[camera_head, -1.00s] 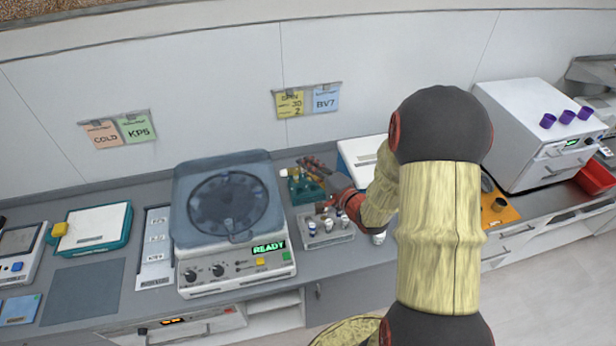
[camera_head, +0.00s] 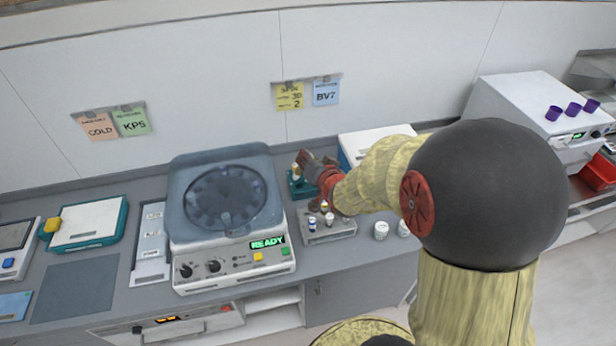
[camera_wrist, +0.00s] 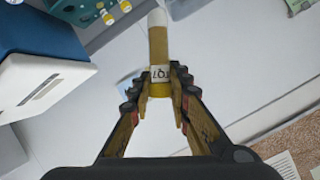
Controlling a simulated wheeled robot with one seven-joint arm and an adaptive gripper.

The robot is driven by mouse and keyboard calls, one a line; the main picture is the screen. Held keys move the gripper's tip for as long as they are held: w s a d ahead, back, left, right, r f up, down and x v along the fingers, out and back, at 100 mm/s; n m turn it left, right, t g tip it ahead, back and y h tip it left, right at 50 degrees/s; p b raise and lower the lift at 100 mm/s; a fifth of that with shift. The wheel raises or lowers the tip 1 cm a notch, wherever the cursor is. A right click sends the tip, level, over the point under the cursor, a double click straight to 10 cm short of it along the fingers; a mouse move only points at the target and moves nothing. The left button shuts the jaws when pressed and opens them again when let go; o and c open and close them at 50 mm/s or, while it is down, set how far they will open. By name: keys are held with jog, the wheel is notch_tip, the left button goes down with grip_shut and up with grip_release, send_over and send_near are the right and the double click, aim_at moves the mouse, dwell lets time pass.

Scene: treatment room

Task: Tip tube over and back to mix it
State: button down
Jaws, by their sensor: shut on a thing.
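The tube (camera_wrist: 158,42) shows in the wrist view with a pale cap at the top, yellow-brown contents and a white label near its lower part. My gripper (camera_wrist: 160,82) is shut on the tube around the label, with the capped end sticking out beyond the fingertips. In the head view my gripper (camera_head: 308,166) is above the back of the bench, by a teal holder (camera_head: 301,188). The tube cannot be made out clearly there, and its tilt in the room is hard to tell.
A grey rack (camera_head: 345,229) with several small vials stands just in front of my gripper. A centrifuge (camera_head: 186,257) reading READY is to the left. White jars (camera_head: 381,230) and a white-lidded box (camera_head: 362,146) are to the right. The wall is close behind.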

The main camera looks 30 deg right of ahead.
jog(key=n+h+b, duration=0.1)
jog(key=n+b, duration=0.1)
jog(key=b, duration=0.3)
jog(key=shift+a+f, duration=0.1)
jog(key=shift+f, duration=0.05)
jog(key=shift+r+n+g+h+p, duration=0.4)
jog(key=shift+n+h+p, duration=0.35)
jog(key=shift+p, duration=0.5)
jog(key=shift+f, duration=0.2)
jog(key=shift+w+f+b, duration=0.1)
jog(key=shift+f+b, duration=0.15)
jog(key=shift+b, duration=1)
jog(key=m+y+b, duration=0.1)
jog(key=b, duration=0.5)
jog(key=shift+m, duration=0.25)
jog(key=shift+r, duration=0.25)
jog(key=shift+m+t+y, duration=0.3)
jog(key=shift+y, duration=0.05)
